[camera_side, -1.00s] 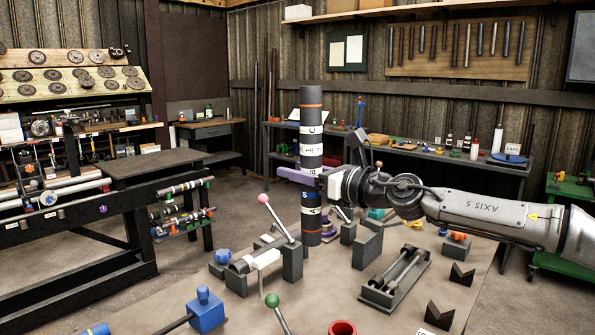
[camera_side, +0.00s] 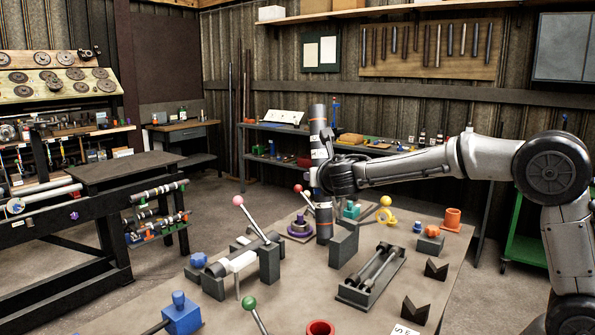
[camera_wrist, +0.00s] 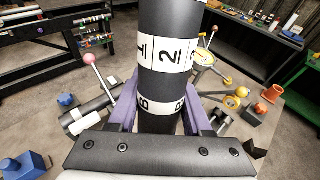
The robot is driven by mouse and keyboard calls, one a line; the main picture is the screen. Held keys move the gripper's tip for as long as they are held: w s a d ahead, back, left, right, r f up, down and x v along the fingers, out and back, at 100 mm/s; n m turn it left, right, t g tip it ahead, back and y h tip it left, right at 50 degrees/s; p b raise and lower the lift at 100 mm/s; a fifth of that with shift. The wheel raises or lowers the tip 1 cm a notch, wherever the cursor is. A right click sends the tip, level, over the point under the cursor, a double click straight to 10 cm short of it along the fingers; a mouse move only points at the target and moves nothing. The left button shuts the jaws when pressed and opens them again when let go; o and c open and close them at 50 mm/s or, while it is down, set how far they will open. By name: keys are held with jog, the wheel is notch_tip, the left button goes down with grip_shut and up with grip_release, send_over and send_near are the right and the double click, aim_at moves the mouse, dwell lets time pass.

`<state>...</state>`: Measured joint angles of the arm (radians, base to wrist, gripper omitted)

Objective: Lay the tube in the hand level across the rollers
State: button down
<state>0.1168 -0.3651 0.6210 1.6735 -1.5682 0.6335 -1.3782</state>
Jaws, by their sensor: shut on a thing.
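The tube is dark grey with white lettered bands and orange rings near its ends. In the side view the tube (camera_side: 318,112) stands nearly upright, leaning slightly. My gripper (camera_side: 326,178) is shut around its middle. In the wrist view the purple fingers of my gripper (camera_wrist: 160,118) flank the tube (camera_wrist: 172,85), which hides much of the bench. The roller stand (camera_side: 350,294), a dark frame with two parallel rollers (camera_side: 376,268), sits on the bench to the right and nearer the camera, empty. The tube's lower end is close to bench level; I cannot tell whether it touches.
A pink-knobbed lever (camera_side: 254,217) is to the left.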

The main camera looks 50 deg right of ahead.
jog(key=s+d+f+m+g+y, duration=0.2)
jog(key=s+d+f+m+g, duration=0.4)
jog(key=m+g, duration=0.3)
jog(key=s+d+f+m+g+y, duration=0.1)
jog(key=s+d+f+m+g, duration=0.2)
jog(key=d+f+m+g, duration=0.4)
jog(key=s+d+f+m+t+y, duration=0.3)
jog(key=s+f+m+y, duration=0.85)
jog(key=m, duration=0.85)
jog(key=d+m+t+h, duration=0.1)
jog(key=m, duration=0.2)
jog(key=w+d+m+t+h, duration=0.1)
jog(key=d+m, duration=0.1)
jog(key=m, duration=0.1)
jog(key=w+d+m+t+h, duration=0.1)
jog(key=m+h, duration=0.1)
jog(key=m, duration=0.1)
jog(key=shift+d, duration=0.4)
jog(key=shift+r, duration=0.1)
